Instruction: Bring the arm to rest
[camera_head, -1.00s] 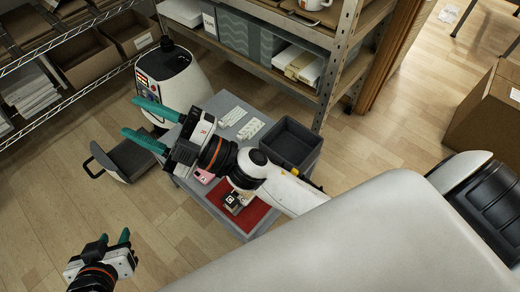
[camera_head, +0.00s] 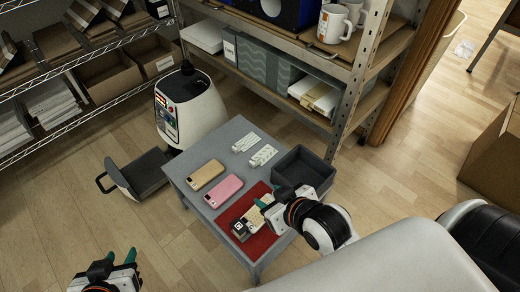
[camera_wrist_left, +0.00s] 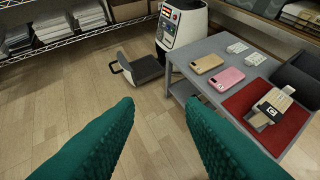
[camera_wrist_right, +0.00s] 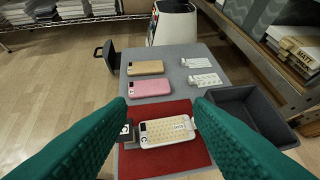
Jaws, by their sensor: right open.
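My right gripper (camera_head: 266,201) is open over the red mat (camera_head: 262,246) at the front of the grey table. In the right wrist view its teal fingers are wide apart with nothing between them. Beyond them, a phone case with a beige pattern (camera_wrist_right: 165,132) lies on the red mat, beside a small dark block (camera_wrist_right: 127,135); the gripper seems apart from both. In the head view my right arm partly covers the case. My left gripper (camera_head: 121,256) is low at the left, over the floor. Its fingers are apart and empty in the left wrist view.
A tan phone case (camera_head: 205,174) and a pink one (camera_head: 223,190) lie on the table (camera_head: 190,158). A white machine (camera_head: 190,110) and a metal shelf (camera_head: 345,90) stand behind.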

